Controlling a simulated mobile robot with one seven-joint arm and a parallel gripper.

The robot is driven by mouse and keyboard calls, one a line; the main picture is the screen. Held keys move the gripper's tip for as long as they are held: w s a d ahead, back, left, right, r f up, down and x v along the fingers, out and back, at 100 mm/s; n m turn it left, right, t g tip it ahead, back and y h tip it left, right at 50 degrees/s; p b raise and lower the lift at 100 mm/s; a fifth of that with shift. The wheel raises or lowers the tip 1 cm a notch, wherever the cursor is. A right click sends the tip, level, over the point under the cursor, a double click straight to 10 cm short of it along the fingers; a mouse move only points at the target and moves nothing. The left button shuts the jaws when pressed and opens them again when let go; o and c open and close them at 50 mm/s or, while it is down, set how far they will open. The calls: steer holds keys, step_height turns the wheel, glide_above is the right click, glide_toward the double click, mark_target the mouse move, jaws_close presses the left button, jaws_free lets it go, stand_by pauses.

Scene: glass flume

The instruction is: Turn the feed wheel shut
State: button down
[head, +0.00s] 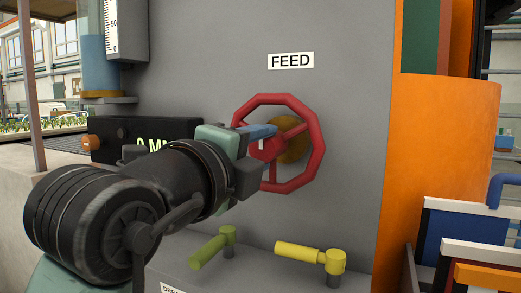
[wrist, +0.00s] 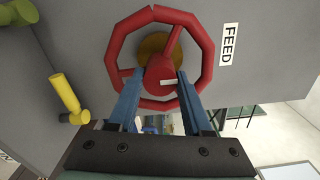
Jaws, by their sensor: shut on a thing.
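The feed wheel (head: 319,152) is a red, many-sided handwheel with spokes, mounted on a grey panel below a FEED label (head: 290,61). A round brass-coloured piece shows behind its hub. My gripper (head: 266,133) reaches the wheel from the left, its blue fingers at the hub. In the wrist view, the wheel (wrist: 207,52) fills the upper middle, and my gripper (wrist: 157,77) has one finger on each side of the red hub, which bears a white mark. The gripper is shut on the wheel. The fingers and arm hide part of the lower left rim.
Below the wheel, a green lever (head: 211,248) and a yellow lever (head: 300,252) stick out above a grey ledge. A dark display (head: 165,130), partly hidden by my arm, and a blue-filled gauge tube (head: 93,62) are at left. An orange curved body (head: 440,150) stands at right.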

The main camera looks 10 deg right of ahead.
steer(key=shift+c, duration=1.7)
jaws_free()
steer(key=shift+s+a, duration=0.1)
steer(key=p+v, duration=0.1)
steer(key=v, duration=1.1)
steer(key=shift+s+a, duration=0.2)
steer(key=shift+s, duration=0.15)
